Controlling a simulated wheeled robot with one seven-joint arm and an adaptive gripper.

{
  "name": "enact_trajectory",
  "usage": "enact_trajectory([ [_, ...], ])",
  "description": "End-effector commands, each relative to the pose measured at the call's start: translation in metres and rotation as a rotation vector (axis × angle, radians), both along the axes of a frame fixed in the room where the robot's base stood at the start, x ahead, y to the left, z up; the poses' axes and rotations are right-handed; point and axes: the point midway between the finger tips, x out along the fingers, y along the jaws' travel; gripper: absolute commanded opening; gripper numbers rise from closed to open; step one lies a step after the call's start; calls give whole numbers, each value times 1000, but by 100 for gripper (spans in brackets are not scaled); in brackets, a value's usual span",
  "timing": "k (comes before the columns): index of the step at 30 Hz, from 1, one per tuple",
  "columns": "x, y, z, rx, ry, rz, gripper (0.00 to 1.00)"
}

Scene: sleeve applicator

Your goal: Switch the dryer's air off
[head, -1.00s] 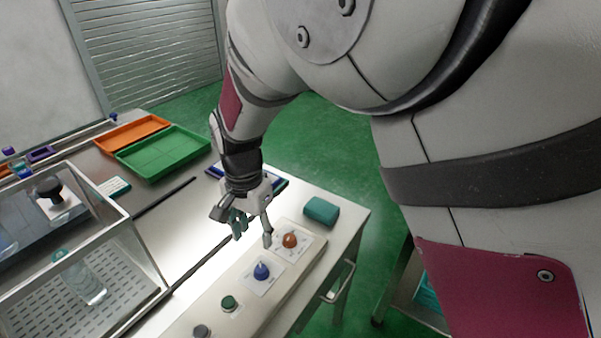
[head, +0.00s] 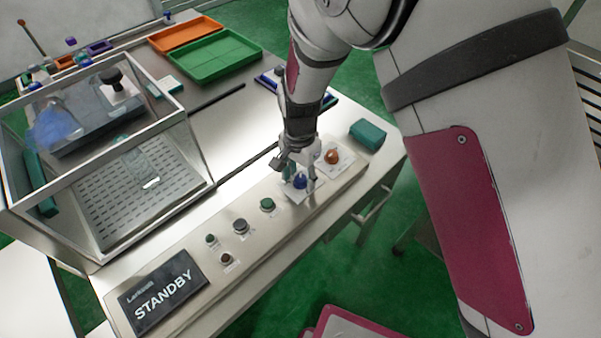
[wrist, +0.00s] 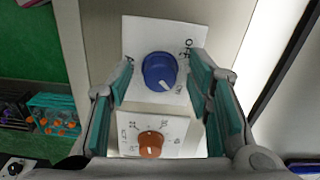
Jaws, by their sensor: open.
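A blue knob (head: 300,181) sits on a white label plate on the long control panel. In the wrist view the blue knob (wrist: 160,71) has a white pointer mark, and its label shows "OFF" at the upper right; the other lettering is partly hidden. My gripper (head: 300,178) is over the blue knob. In the wrist view my gripper (wrist: 170,90) is open, its teal pads on either side of the knob, apart from it. An orange knob (wrist: 150,144) on its own dial plate lies nearer the gripper base; it also shows in the head view (head: 333,156).
Along the panel are a green knob (head: 267,204), a grey knob (head: 240,226), two small buttons and a display (head: 157,293) reading "STANDBY". A teal block (head: 367,135) lies past the orange knob. A clear-walled enclosure (head: 200,150) stands left; green (head: 215,58) and orange trays lie behind.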

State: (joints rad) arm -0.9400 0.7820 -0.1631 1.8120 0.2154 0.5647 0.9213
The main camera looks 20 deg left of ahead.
Motion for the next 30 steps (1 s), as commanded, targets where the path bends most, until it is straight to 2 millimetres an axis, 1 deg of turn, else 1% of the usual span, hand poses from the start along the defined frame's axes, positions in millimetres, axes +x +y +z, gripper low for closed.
enact_trajectory([
  [3,0,0,0,0,0,0,46],
  [8,0,0,0,0,0,0,10],
  [9,0,0,0,0,0,0,1],
  [20,0,0,1,0,0,32,0],
  [26,0,0,1,1,1,132,0],
  [30,1,0,1,2,-1,243,0],
])
